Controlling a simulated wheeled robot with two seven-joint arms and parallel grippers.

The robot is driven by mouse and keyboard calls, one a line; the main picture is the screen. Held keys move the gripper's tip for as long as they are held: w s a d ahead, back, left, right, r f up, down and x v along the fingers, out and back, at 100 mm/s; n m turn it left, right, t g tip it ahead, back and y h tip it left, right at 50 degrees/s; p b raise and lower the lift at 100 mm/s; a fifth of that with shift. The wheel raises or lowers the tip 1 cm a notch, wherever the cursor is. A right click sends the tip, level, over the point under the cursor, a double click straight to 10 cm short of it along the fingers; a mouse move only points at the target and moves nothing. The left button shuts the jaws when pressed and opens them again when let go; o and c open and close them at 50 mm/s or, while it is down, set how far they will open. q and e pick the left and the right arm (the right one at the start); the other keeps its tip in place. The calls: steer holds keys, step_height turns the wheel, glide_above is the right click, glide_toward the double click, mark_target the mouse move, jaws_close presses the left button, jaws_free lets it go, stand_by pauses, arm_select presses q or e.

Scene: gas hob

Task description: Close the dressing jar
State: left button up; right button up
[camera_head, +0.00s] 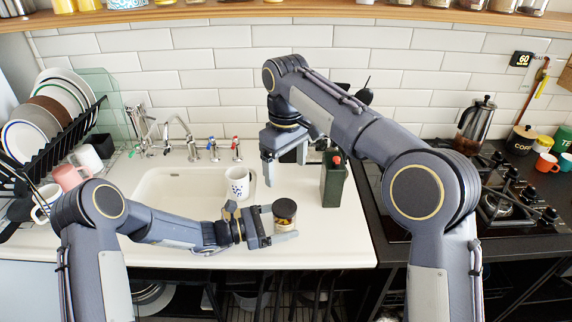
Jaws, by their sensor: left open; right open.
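A small dressing jar (284,220) with orange-yellow contents and a dark top is on the white counter right of the sink. I cannot tell whether the dark round part is a lid or the jar's open rim. My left gripper (288,226) is open at the jar, one finger along its near side; the other finger is mostly hidden behind it. A small dark round piece (299,214) shows at the jar's right side; I cannot tell what it is. My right gripper (284,163) is open and empty, pointing down above the counter behind the jar.
A dark green bottle with a red cap (334,178) stands right of my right gripper. A white spotted mug (237,183) stands by the sink (160,185). The gas hob (500,205) lies to the right, a dish rack (60,145) to the left. The counter's front edge is close.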

arm_select(q)
steer(key=v, duration=0.7)
steer(key=shift+s+a+r+b, duration=0.1)
steer(key=shift+s+a+b, duration=0.15)
steer(key=shift+b, duration=0.1)
arm_select(e)
steer(key=shift+f, duration=0.35)
